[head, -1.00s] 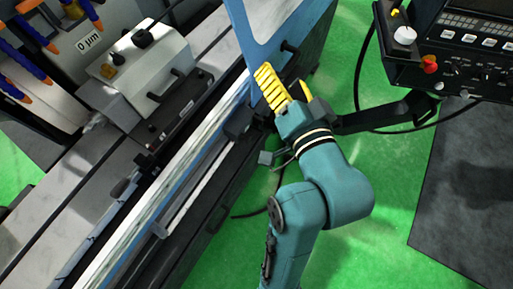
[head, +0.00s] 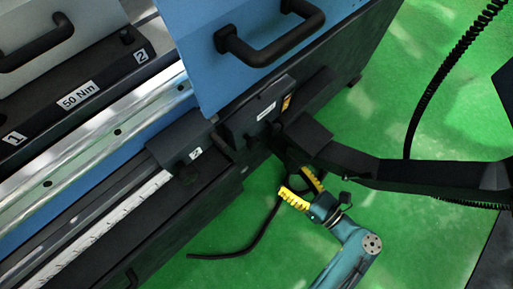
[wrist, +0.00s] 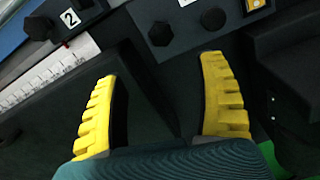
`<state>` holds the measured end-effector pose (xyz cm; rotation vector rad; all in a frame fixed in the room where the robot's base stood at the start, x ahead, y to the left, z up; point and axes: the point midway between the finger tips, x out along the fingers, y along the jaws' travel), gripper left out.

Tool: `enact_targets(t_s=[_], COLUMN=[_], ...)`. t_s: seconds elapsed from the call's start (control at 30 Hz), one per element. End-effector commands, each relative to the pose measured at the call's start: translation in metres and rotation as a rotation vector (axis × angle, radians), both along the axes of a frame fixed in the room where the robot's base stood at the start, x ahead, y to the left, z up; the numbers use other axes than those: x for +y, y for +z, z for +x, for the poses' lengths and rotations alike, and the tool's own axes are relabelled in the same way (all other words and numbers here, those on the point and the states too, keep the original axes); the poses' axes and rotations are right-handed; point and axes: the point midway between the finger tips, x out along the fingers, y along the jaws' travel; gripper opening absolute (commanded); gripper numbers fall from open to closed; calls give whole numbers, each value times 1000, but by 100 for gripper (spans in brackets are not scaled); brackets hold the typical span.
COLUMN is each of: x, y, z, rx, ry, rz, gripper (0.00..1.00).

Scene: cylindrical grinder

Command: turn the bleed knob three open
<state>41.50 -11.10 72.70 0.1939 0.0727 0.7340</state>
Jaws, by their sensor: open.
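I cannot pick out a knob marked three in either view. In the wrist view, a small dark round knob (wrist: 160,33) sits on a black plate (wrist: 205,28) beyond the fingertips, with a white label cut off at the top edge. A black faceted knob (wrist: 38,28) sits beside a label "2" at upper left. My gripper (wrist: 156,68) has its yellow ribbed fingers spread wide with nothing between them. In the head view, my gripper (head: 303,185) is low beside the machine's front, below a black labelled box (head: 257,112).
A black support arm (head: 420,172) runs right from the machine, close above my gripper. A blue door (head: 215,65) with a black handle (head: 270,42) stands above. A dark hose (head: 240,248) lies by green floor. A white scale (head: 95,232) runs along the machine.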

Motion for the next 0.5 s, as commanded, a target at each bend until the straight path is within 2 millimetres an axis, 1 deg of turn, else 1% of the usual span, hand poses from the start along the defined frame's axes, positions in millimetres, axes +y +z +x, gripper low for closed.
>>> enact_targets(t_s=[0.2,0.5], x=[35,83], y=[-3,-3], z=[35,89], rx=[-4,-5], ry=[8,6], rz=[-5,-8], gripper=[73,73])
